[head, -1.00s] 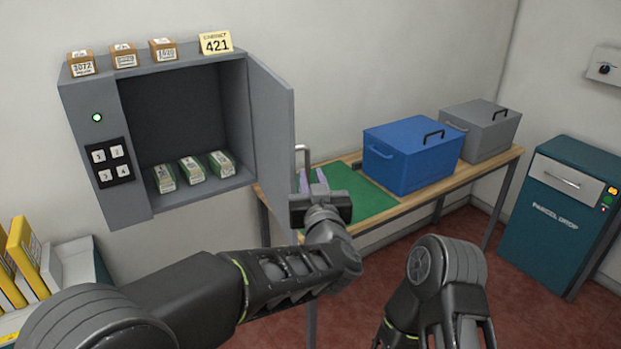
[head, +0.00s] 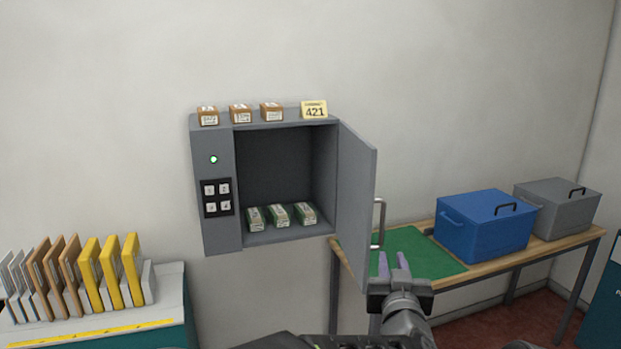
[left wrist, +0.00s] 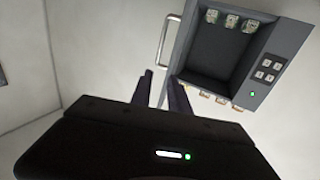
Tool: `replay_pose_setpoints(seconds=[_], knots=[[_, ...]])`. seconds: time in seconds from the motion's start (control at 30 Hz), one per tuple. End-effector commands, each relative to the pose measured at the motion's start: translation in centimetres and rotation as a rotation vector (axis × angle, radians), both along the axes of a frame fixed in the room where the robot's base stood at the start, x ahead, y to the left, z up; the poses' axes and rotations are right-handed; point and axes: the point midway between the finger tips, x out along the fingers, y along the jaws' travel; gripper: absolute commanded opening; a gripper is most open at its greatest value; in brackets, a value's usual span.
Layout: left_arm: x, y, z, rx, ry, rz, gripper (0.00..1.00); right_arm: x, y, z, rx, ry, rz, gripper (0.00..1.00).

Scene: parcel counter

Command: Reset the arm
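My left gripper (head: 393,265) points up in front of the lower edge of the open cabinet door (head: 358,200) in the head view. Its two fingers stand apart with nothing between them. The fingers (left wrist: 160,90) also show apart and empty in the left wrist view. The grey wall cabinet (head: 218,235) is open, with a keypad (head: 218,197) and a green light on its front. Several small green-and-white boxes (head: 279,214) stand on its floor. My right gripper is not in view.
Brown boxes (head: 240,115) and a yellow 421 card (head: 314,110) sit on the cabinet. A table with a green mat (head: 420,250), blue box (head: 485,228) and grey box (head: 560,205) stands right. Upright files (head: 110,270) stand on a lower-left unit.

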Motion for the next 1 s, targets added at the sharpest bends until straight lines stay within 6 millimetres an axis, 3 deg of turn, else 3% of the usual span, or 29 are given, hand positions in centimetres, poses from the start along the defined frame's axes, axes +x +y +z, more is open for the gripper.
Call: replay_pose_setpoints(seconds=[0.37, 0.57, 0.77, 0.83, 1.0], knots=[[1.4, 2.6, -6.4, 0.029, 0.090, -0.019, 0.22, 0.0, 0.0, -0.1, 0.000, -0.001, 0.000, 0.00], [1.9, 5.2, -12.5, 0.046, 0.187, -0.039, 0.22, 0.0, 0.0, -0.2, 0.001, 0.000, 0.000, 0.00], [1.0, 9.4, -21.9, 0.053, 0.359, -0.062, 0.22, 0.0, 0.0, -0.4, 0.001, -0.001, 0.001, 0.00], [-0.3, 11.7, -26.5, 0.049, 0.454, -0.071, 0.22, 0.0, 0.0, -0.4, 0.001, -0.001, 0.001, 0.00], [-6.6, 17.3, -37.9, 0.002, 0.737, -0.085, 0.22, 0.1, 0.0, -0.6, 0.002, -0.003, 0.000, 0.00]])
